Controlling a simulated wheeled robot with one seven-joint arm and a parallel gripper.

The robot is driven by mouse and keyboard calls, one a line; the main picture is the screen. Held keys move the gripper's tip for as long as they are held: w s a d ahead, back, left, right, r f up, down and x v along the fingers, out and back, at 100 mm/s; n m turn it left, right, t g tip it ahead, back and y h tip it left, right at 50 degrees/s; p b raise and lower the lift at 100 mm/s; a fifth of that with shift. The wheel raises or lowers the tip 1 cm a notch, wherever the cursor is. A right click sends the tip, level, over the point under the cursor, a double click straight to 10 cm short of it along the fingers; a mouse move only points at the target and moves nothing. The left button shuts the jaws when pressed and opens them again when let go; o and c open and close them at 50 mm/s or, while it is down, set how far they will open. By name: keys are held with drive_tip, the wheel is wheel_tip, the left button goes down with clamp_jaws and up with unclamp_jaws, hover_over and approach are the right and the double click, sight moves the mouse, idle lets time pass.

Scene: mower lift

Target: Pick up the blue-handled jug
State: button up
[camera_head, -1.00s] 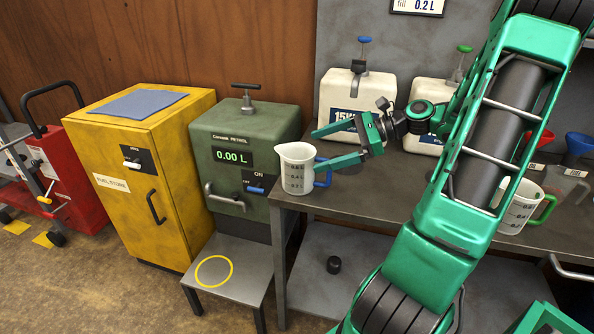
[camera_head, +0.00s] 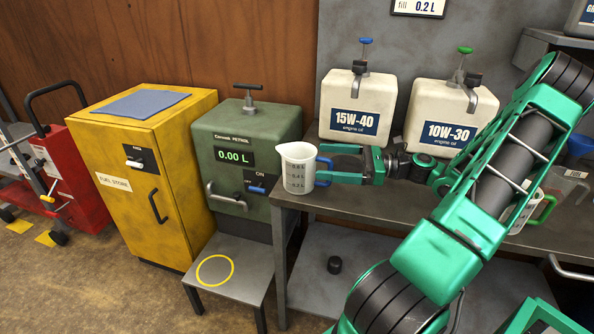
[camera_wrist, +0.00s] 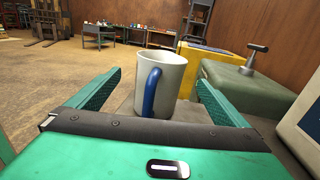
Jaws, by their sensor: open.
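The blue-handled jug (camera_head: 298,168) is a white measuring jug with scale marks. It stands upright at the left end of the grey bench, its blue handle (camera_head: 323,172) toward my gripper. My gripper (camera_head: 328,164) is level with the jug, just to its right, with open jaws. In the wrist view the jug (camera_wrist: 168,75) sits centred between the two green fingers, with its blue handle (camera_wrist: 152,92) facing my palm. Gaps show between the jug and both fingers there. In the head view the fingertips are close to the handle; contact cannot be told.
White oil containers 15W-40 (camera_head: 355,108) and 10W-30 (camera_head: 450,112) stand behind my arm. A green-handled jug (camera_head: 522,212) is on the bench at right. The green petrol dispenser (camera_head: 240,140) and yellow fuel cabinet (camera_head: 135,180) stand to the left.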

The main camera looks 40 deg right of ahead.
sight(308, 159)
drive_tip(key=shift+x, duration=3.05)
drive_tip(key=shift+w+d, duration=0.1)
drive_tip(key=c, duration=1.3)
